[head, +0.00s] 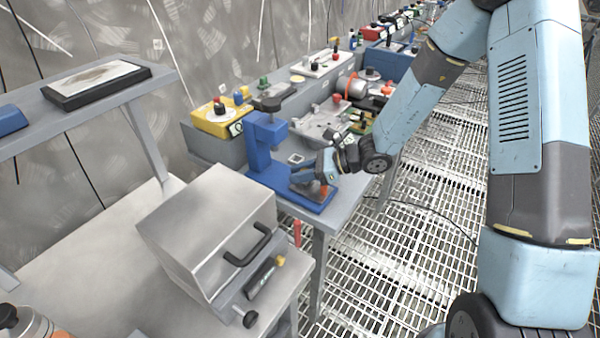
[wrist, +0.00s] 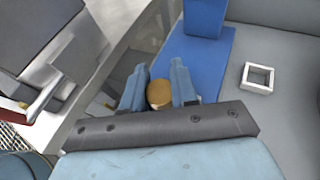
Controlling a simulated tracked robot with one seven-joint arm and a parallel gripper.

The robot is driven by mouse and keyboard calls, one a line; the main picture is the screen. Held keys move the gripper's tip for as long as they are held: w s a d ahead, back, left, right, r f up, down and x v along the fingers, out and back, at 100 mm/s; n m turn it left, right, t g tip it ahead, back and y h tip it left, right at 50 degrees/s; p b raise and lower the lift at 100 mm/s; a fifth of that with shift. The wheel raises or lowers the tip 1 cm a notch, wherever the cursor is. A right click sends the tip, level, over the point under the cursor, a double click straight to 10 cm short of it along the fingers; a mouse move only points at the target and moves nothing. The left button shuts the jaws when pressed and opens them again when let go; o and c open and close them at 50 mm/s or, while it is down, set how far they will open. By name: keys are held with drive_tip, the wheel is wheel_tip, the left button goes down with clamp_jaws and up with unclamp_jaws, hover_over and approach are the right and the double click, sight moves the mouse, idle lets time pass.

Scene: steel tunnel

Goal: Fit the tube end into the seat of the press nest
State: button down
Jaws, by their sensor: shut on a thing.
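My gripper (head: 318,178) is over the front part of the blue press base plate, at the near edge of the bench. In the wrist view its two blue fingers (wrist: 158,88) are shut on a tube with a round tan end (wrist: 159,95). In the head view only a small orange-brown bit of the tube (head: 324,190) shows below the fingers. The blue press (head: 265,145) stands behind the gripper; its base (wrist: 190,62) runs beneath the fingers. The seat of the nest is not clearly visible, and whether the tube touches it I cannot tell.
A white square frame (wrist: 258,78) lies on the bench right of the press base. A grey box with a black handle (head: 210,230) stands at the near left. A yellow box (head: 221,118) and other fixtures are farther back. The grated floor at right is mostly clear.

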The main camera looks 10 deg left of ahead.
drive_tip(key=shift+f, duration=0.1)
drive_tip(key=c, duration=0.9)
unclamp_jaws()
drive_tip(key=v, duration=1.2)
drive_tip(key=s+d+r+n+t+h, duration=0.2)
drive_tip(key=s+d+r+n+h, duration=0.2)
drive_tip(key=d+r, duration=0.4)
drive_tip(key=s+d+r+n+t+h, duration=0.2)
drive_tip(key=s+d+r+n+h, duration=0.3)
drive_tip(key=s+d+r+n, duration=0.2)
drive_tip(key=s+d+r+n+t+h, duration=0.3)
drive_tip(key=s+d+r+n+h, duration=0.1)
drive_tip(key=s+d+r, duration=0.5)
drive_tip(key=shift+d+r+n, duration=0.5)
drive_tip(key=shift+r+n, duration=0.35)
drive_tip(key=shift+n, duration=0.05)
